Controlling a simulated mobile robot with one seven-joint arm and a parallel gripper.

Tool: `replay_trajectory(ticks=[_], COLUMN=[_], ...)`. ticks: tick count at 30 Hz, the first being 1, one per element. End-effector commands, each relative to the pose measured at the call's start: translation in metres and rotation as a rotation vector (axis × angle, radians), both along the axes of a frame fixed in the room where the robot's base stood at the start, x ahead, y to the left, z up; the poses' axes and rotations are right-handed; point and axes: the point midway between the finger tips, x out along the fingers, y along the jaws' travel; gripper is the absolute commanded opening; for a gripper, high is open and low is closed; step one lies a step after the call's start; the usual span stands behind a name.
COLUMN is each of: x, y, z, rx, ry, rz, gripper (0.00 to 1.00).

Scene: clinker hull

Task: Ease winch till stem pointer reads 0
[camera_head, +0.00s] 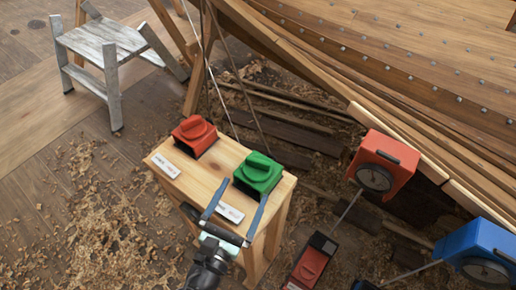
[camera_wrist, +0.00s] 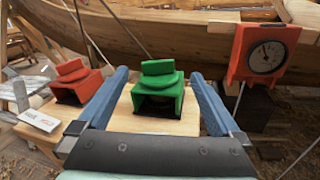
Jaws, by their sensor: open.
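A green housing with a round knob on top (camera_head: 259,173) stands on the right of a small wooden bench; it also shows in the wrist view (camera_wrist: 158,92). A similar red one (camera_head: 194,135) stands to its left. My gripper (camera_head: 244,192) is open and empty, its two blue fingers pointing toward the green housing. In the wrist view the fingers appear on either side of it; contact cannot be told. A red dial gauge (camera_head: 383,166) is at the hull's edge. In the wrist view its needle (camera_wrist: 267,57) points up and left; its numbers are too small to read.
White labels lie on the wooden bench (camera_head: 209,172), their writing unreadable. A blue gauge (camera_head: 478,250) is at the lower right. A red box (camera_head: 311,265) stands below the red gauge, joined by a thin rod or line. A grey step stool (camera_head: 103,42) is at upper left.

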Motion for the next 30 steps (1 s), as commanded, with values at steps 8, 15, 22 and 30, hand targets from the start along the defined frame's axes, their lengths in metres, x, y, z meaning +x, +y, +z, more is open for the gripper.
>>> replay_trajectory(ticks=[8, 15, 22, 30], x=[-0.009, 0.034, 0.077, 0.102], y=[0.006, -0.011, -0.026, -0.034], z=[-0.014, -0.013, -0.014, -0.014], rx=[-0.176, -0.171, -0.169, -0.169], ry=[0.062, 0.060, 0.059, 0.061], rz=[0.032, 0.027, 0.030, 0.031], gripper=[1.00, 1.00, 1.00, 1.00])
